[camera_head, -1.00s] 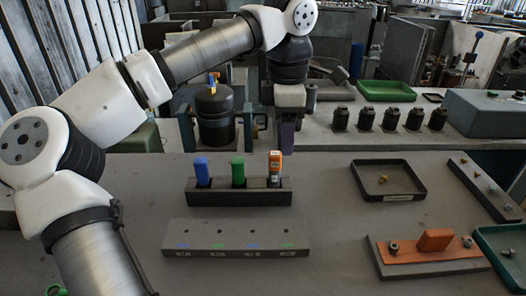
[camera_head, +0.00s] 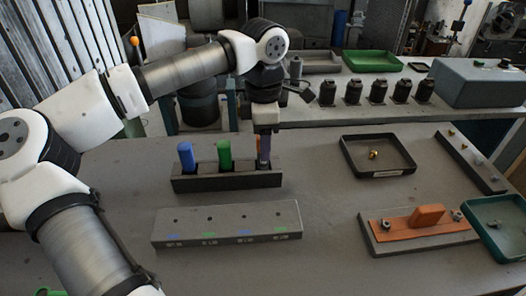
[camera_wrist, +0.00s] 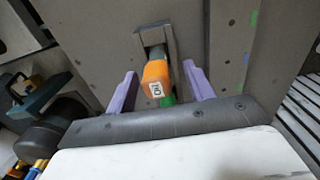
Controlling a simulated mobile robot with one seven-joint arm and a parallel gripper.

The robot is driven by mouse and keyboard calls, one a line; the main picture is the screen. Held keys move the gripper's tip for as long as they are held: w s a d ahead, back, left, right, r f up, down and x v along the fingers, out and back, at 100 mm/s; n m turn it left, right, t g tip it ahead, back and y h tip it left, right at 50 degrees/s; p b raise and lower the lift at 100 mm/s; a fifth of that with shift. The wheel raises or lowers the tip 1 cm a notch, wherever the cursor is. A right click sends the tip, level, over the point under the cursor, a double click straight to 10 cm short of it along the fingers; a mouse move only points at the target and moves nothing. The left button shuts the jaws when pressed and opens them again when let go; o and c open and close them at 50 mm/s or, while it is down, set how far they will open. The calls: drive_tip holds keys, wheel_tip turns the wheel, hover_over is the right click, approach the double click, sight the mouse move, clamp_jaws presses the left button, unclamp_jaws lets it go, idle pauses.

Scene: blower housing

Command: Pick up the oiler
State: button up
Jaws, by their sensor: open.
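The oiler, an orange-capped piece with a small white label (camera_wrist: 157,75), stands in the end slot of a dark rack (camera_head: 225,182). In the head view my gripper (camera_head: 264,152) is over that right-hand slot and hides most of the oiler. In the wrist view my gripper (camera_wrist: 160,70) is open, with one purple finger on each side of the orange cap. Whether either finger touches it cannot be told.
A blue-handled piece (camera_head: 186,155) and a green-handled piece (camera_head: 224,155) stand in the same rack, close left of my gripper. A grey block with holes (camera_head: 228,224) lies in front. A black tray (camera_head: 378,172) and an orange fixture (camera_head: 420,222) are right.

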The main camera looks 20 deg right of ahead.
drive_tip(key=shift+w+f+p, duration=0.15)
drive_tip(key=shift+f+p, duration=0.4)
drive_tip(key=shift+f, duration=1.7)
drive_tip(key=shift+c, duration=0.2)
clamp_jaws()
drive_tip(key=shift+r, duration=0.1)
wheel_tip(320, 180, up, 28)
drive_tip(key=p, duration=0.1)
